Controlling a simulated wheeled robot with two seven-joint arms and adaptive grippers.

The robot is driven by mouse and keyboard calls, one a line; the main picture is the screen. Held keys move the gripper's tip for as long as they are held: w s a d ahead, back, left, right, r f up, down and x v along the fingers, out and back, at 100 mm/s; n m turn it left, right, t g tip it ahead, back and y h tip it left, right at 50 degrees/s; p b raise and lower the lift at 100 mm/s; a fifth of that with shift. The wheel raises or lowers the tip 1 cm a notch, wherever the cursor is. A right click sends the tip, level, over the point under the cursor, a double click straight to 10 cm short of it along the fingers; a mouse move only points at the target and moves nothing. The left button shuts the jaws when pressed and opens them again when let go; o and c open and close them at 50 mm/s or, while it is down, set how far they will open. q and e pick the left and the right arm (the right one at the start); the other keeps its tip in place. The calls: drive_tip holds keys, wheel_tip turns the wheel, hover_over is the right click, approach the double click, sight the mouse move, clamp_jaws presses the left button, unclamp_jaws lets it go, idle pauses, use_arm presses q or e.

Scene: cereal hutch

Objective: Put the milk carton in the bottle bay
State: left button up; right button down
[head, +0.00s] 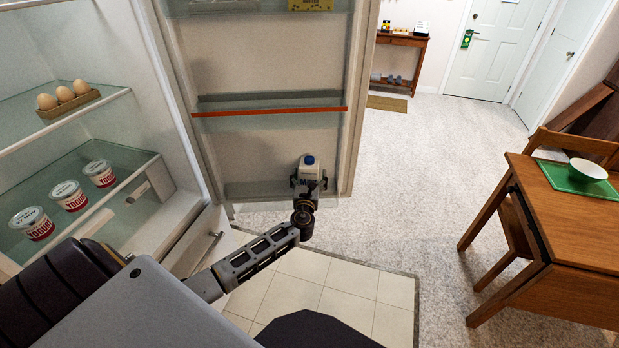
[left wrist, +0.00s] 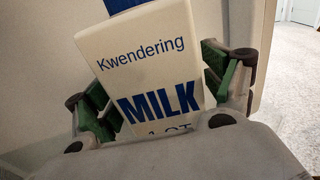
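The milk carton (head: 311,171) is white with a blue cap, in front of the lower part of the open fridge door. My left gripper (head: 309,184) has a finger on each side of it. In the left wrist view the carton (left wrist: 150,62) shows "Kwendering MILK", looks tilted, and sits between the green pads of the gripper (left wrist: 158,85), which appear to press its sides. The door has a lower glass-fronted bay (head: 258,190), which I take as the bottle bay. The carton overlaps its right end; I cannot tell whether it is inside. My right gripper is out of view.
A door shelf with an orange rail (head: 270,112) lies above the carton. Inside the fridge are an egg tray (head: 69,104) and yogurt cups (head: 70,196). The carpet between is clear.

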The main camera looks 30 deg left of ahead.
use_arm(q)
drive_tip(key=shift+r, duration=0.1)
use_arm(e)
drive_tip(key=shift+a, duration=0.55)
use_arm(q)
drive_tip(key=shift+s+d, duration=0.2)
drive_tip(key=shift+s, duration=0.25)
drive_tip(key=shift+s+d, duration=0.15)
drive_tip(key=shift+s, duration=0.15)
drive_tip(key=v, duration=1)
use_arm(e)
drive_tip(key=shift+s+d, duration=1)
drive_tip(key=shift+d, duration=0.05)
